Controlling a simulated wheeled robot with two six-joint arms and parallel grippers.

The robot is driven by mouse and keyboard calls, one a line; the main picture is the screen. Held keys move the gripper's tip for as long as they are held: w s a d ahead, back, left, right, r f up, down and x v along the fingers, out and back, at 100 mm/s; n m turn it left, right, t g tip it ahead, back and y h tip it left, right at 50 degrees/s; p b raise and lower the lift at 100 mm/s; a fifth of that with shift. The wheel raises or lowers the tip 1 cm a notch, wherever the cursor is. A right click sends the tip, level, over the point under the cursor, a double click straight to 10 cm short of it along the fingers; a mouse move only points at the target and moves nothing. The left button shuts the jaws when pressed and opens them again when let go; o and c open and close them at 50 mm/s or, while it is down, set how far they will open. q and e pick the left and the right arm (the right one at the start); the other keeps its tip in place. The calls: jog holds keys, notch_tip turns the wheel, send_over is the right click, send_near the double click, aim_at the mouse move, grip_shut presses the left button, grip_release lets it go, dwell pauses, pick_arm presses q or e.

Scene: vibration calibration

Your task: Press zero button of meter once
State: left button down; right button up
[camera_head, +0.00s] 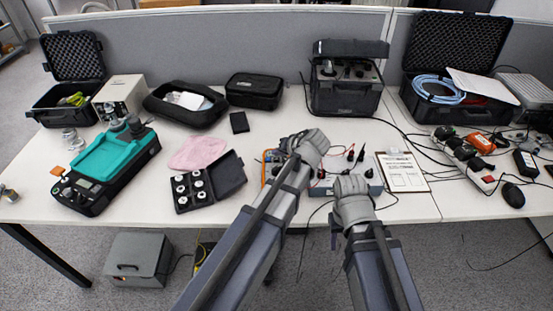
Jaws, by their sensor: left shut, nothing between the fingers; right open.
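A low bench instrument (376,180), perhaps the meter, lies at the table's front middle, with dark plugs or knobs on top. An orange-edged item (268,168) shows just left of my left arm, mostly hidden by it; I cannot tell what it is. No zero button can be made out at this size. My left gripper (296,141) is shut and empty, over the table behind the instrument's left part. My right gripper (349,182) is open and empty, in front of the instrument and covering part of it. Contact with the instrument cannot be judged.
A clipboard (402,172) lies right of the instrument. A black weight case (227,176) and pink cloth (197,152) lie left. A teal-topped device (106,158) stands further left. A black cased unit (345,97) stands behind, and cables cross the right side.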

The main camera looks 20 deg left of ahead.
pick_arm(q)
jog(key=shift+f, duration=0.15)
dwell(0.3)
jog(key=shift+f+b, duration=0.25)
jog(key=shift+b, duration=0.2)
jog(key=shift+f+b, duration=0.4)
dwell(0.4)
jog(key=shift+r, duration=0.1)
jog(key=shift+r+p, duration=0.7)
jog(key=shift+p, duration=0.15)
notch_tip(320, 180, up, 5)
jog(key=p, duration=0.5)
